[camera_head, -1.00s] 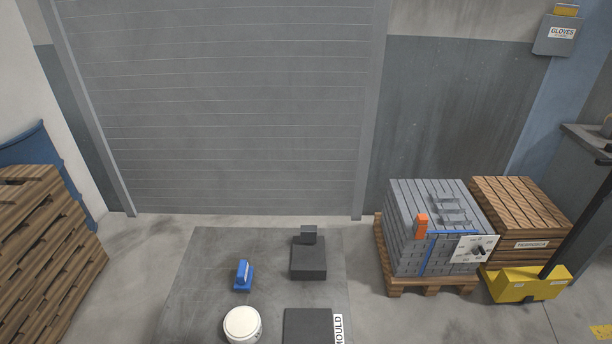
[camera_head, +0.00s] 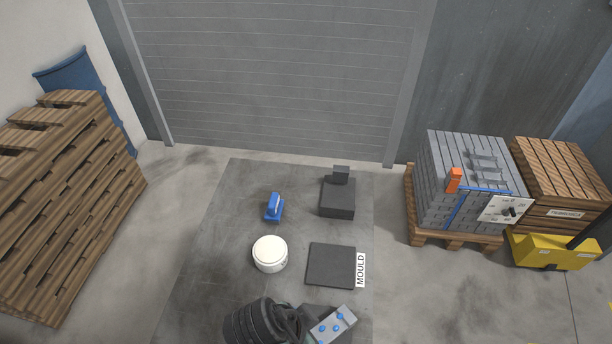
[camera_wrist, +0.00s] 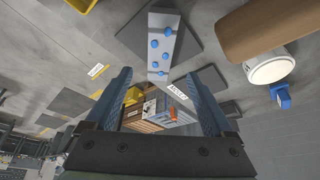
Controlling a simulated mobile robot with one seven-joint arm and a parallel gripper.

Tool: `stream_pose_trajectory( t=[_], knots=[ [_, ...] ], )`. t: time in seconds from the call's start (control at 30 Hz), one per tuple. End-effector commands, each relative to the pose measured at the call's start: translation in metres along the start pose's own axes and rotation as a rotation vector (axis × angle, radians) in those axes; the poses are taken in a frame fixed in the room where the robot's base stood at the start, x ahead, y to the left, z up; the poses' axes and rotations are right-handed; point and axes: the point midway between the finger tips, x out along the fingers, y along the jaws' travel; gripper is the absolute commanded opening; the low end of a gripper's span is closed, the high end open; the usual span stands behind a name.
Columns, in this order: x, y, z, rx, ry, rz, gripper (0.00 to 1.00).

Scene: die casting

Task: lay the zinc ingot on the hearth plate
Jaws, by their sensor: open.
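Grey ingot-like bars form a strapped stack (camera_head: 440,185) on a pallet at the right. Loose grey bars (camera_head: 484,162) lie on top; I cannot tell which is the task's zinc ingot. A flat dark plate (camera_head: 331,265) beside a MOULD label lies on the floor mat; it also shows in the wrist view (camera_wrist: 211,80). No plate is readably marked as the hearth. My gripper (camera_wrist: 165,85) is open and empty, its fingers wide apart in the wrist view, with the stack (camera_wrist: 175,116) far off between them.
A light grey block with blue dots (camera_head: 333,325) is near the bottom. A white tub (camera_head: 270,254), a blue object (camera_head: 274,207) and a dark block (camera_head: 338,198) stand on the mat. Wooden pallets (camera_head: 60,200) stand left, crates (camera_head: 560,175) right.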

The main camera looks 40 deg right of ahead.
Motion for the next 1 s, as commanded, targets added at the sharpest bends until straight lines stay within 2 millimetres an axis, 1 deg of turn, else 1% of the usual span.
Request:
stream_pose_trajectory(
  t=[0.03,0.1,0.2,0.3,0.53,0.57,0.63,0.67,0.77,0.8,0.87,0.9,0.97,1.0],
  knots=[
    [-0.009,-0.001,0.0,0.0,0.001,-0.004,0.87],
    [-0.018,-0.001,-0.001,0.0,0.002,-0.003,0.87],
    [-0.026,-0.001,0.0,-0.001,0.002,-0.002,0.87],
    [-0.03,0.0,0.0,-0.001,0.001,0.0,0.87],
    [-0.032,-0.002,-0.001,-0.004,0.001,-0.007,0.87],
    [-0.034,-0.006,-0.001,-0.01,0.003,-0.021,0.87],
    [-0.044,-0.024,-0.004,-0.043,0.008,-0.091,0.87],
    [-0.053,-0.037,-0.007,-0.065,0.014,-0.142,0.87],
    [-0.1,-0.093,-0.017,-0.18,0.061,-0.38,0.87],
    [-0.128,-0.119,-0.022,-0.235,0.097,-0.499,0.87],
    [-0.179,-0.154,-0.029,-0.318,0.169,-0.686,0.87],
    [-0.215,-0.173,-0.034,-0.367,0.228,-0.807,0.87],
    [-0.273,-0.195,-0.041,-0.431,0.329,-0.98,0.87],
    [-0.313,-0.204,-0.046,-0.465,0.405,-1.089,0.87]
  ],
)
